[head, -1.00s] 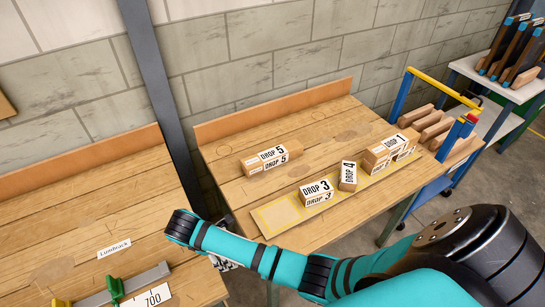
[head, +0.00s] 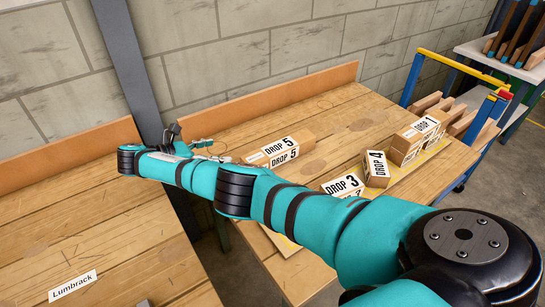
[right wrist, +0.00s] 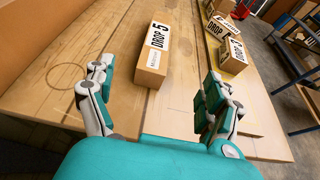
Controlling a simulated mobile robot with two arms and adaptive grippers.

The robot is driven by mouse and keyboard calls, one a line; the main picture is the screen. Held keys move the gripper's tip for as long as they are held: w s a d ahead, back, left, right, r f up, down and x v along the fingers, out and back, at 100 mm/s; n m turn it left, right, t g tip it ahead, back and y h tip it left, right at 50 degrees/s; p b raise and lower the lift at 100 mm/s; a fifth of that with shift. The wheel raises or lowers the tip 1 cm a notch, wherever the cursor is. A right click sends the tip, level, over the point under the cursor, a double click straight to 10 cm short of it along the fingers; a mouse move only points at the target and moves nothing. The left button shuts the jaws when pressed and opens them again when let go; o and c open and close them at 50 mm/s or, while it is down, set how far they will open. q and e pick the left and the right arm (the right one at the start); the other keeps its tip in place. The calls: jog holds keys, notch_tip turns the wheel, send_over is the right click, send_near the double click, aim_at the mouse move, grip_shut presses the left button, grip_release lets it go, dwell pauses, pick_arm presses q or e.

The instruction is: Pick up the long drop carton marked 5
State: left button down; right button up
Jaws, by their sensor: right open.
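The long drop carton marked 5 (head: 285,150) is a brown box with a white label, lying on the right wooden table near its back edge. My right gripper (head: 212,148) is open and empty, just left of the carton's near-left end in the head view. In the right wrist view the carton (right wrist: 154,55) lies ahead, between and beyond the open fingers of my right gripper (right wrist: 160,76). I see no contact between them. My left gripper is in neither view.
Cartons marked 3 (head: 343,186), 4 (head: 376,170) and 1 (head: 420,132) stand along a yellow-edged strip (head: 285,245); my arm partly hides carton 3. A wooden backboard (head: 275,94) and a dark post (head: 127,65) are behind. A blue trolley (head: 411,80) stands right.

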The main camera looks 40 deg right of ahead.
jog(key=f, duration=0.1)
jog(key=b, duration=0.2)
send_near(267, 152)
jog(key=shift+r+p+x, duration=0.2)
jog(key=shift+p+x, duration=0.15)
jog(key=shift+x, duration=4)
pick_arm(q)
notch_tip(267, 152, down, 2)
pick_arm(e)
jog(key=shift+w+a+f, duration=0.1)
jog(key=shift+w+f, duration=0.05)
jog(key=c, duration=1.8)
